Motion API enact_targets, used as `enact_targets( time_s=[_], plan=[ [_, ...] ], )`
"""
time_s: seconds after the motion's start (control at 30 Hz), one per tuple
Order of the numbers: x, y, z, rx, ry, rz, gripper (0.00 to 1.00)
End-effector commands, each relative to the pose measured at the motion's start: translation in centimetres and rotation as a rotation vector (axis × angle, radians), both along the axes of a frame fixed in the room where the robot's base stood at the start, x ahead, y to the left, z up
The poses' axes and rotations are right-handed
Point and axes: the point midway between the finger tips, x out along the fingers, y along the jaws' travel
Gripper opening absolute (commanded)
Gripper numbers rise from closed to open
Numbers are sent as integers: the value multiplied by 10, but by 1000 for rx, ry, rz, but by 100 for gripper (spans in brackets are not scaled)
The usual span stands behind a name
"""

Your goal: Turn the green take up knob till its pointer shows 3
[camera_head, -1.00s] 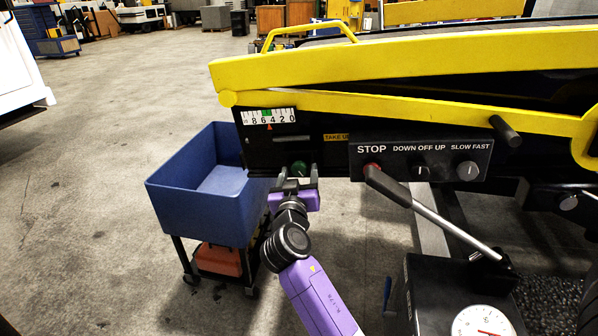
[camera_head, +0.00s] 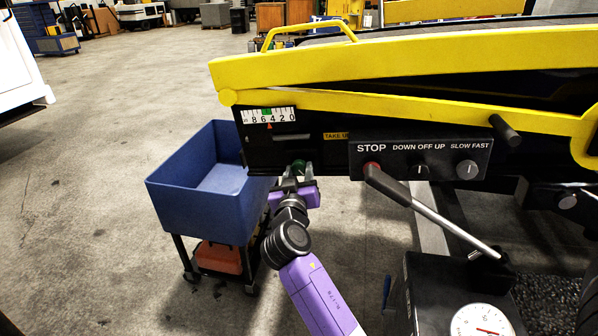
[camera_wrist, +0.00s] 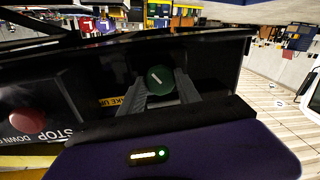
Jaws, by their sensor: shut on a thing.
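The green take up knob (camera_head: 299,167) sits on the dark side panel of the loader, under the number scale. In the wrist view the knob (camera_wrist: 160,78) shows a short pale line on its face, tilted to the upper left. My gripper (camera_head: 298,174) is shut on the knob, with one grey finger on each side.
A control box (camera_head: 420,158) with a red STOP button (camera_head: 372,169) and two switches lies right of the knob. A grey lever (camera_head: 440,218) slopes below it. A blue bin (camera_head: 205,205) on a cart stands at the left. A dial gauge (camera_head: 481,321) is at the bottom right.

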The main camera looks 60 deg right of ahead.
Motion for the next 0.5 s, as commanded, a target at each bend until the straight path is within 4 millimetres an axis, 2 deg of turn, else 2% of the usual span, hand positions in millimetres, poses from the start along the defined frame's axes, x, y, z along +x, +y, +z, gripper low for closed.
enact_targets(
  time_s=[0.5],
  plan=[
    [0, 1, 4, -142, 410, 1, 0]
  ],
)
